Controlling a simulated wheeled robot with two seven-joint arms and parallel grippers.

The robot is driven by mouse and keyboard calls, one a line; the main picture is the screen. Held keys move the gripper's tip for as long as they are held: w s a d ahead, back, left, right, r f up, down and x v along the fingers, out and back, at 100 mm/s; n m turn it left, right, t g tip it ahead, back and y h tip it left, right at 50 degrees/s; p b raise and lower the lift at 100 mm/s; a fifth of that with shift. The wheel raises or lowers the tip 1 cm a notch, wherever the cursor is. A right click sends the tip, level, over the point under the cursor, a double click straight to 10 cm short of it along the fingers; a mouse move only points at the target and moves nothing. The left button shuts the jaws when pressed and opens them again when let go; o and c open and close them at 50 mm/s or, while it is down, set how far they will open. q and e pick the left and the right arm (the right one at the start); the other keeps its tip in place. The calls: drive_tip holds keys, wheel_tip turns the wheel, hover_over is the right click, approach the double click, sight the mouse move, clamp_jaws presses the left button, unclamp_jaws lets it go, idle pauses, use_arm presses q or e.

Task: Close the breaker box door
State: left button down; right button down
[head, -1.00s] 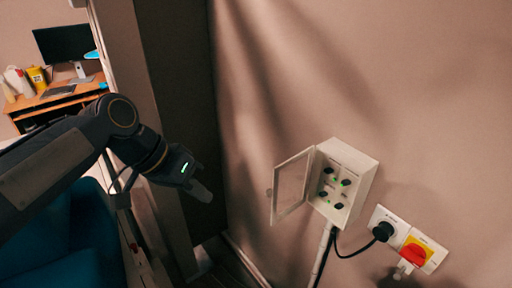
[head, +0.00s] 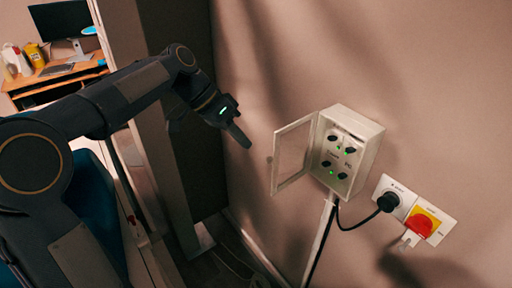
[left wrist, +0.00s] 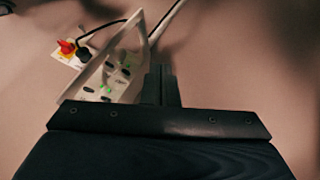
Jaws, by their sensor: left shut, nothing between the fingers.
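The white breaker box (head: 357,152) is on the wall, with several dark knobs and green lights inside. Its framed, see-through door (head: 294,155) is hinged on the box's left side and stands open, swung out to the left. My left gripper (head: 241,137) is shut and empty, to the left of the door and apart from it in the head view. In the left wrist view the shut fingers (left wrist: 161,85) show in front of the box (left wrist: 120,75), near the door frame (left wrist: 100,55). My right gripper is in neither view.
A socket with a black plug (head: 388,201) and a red-and-yellow switch (head: 424,222) are on the wall right of the box. A pole and cable run down below it. A dark door-like panel (head: 185,60) stands behind my left arm. A desk (head: 60,77) is at the far left.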

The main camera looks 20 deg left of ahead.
sight(290, 153)
use_arm(q)
drive_tip(key=d, duration=0.1)
drive_tip(key=s+d, duration=0.1)
drive_tip(key=s+d+f+p, duration=0.1)
drive_tip(key=d, duration=0.1)
drive_tip(key=shift+d, duration=0.1)
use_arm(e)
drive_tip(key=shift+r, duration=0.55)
